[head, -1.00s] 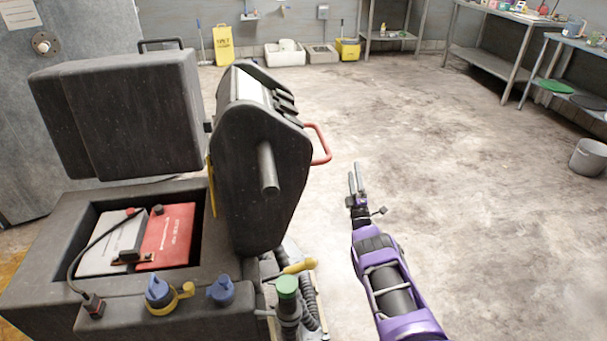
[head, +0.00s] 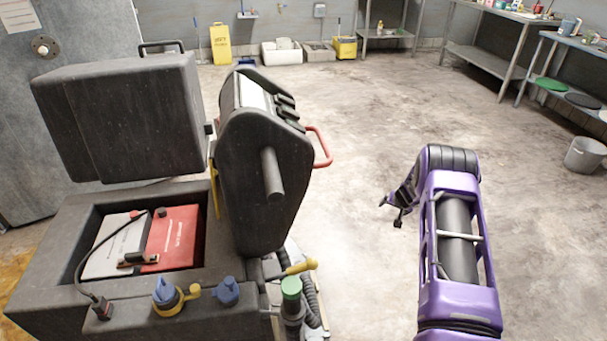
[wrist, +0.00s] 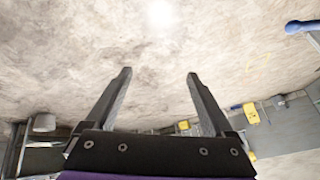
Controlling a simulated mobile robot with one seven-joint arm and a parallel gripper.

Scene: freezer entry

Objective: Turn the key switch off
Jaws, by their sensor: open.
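A dark grey floor machine (head: 268,140) stands left of my arm in the head view, its console tilted and facing away from me. Small dark controls (head: 285,107) show at the console's upper right edge. I cannot make out a key switch in either view. My gripper (head: 385,201) is partly hidden by my purple arm and hangs in free air to the right of the console, touching nothing. In the wrist view my gripper (wrist: 158,74) has two dark fingers spread apart with nothing between them.
A red handle (head: 321,148) sticks out of the console toward my gripper. The machine's open bay holds a red battery (head: 172,237). Metal tables (head: 485,60) and a grey bucket (head: 585,155) stand at the right. The floor between is clear.

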